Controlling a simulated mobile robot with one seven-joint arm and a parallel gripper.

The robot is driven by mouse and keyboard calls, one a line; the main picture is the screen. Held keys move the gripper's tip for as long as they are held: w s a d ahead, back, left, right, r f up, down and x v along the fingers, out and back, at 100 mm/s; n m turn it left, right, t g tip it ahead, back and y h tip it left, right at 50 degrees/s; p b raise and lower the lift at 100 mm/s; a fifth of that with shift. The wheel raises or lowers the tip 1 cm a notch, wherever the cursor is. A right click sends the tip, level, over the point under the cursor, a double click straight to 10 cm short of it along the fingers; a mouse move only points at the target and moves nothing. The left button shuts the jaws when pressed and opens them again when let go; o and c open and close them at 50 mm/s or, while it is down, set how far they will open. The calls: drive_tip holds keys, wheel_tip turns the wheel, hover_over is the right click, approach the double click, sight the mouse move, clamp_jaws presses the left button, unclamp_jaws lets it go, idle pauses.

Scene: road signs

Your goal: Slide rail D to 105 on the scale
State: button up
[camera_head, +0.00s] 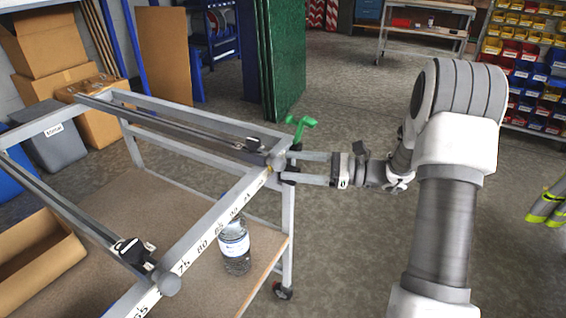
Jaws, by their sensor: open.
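A metal frame carries a scale bar (210,235) along its right side, with numbers such as 75 and 80 readable near its lower part. One rail (175,127) crosses the far part of the frame; its round end knob (276,160) is at the upper end of the scale. Another rail (65,205) lies nearer, with its end knob (168,284) just below the 75 mark. The rail letters are too small to read, so I cannot tell which is rail D. My gripper (289,168) is open, its fingertips at the far rail's knob; whether they touch is unclear.
A green handle (302,126) stands up close behind my gripper. An open cardboard box (40,255) is at lower left. The floor around my arm is clear.

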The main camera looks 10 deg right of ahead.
drive_tip(key=p+v, duration=0.1)
drive_tip(key=v, duration=1.3)
drive_tip(key=shift+p, duration=0.3)
drive_tip(key=shift+s, duration=0.1)
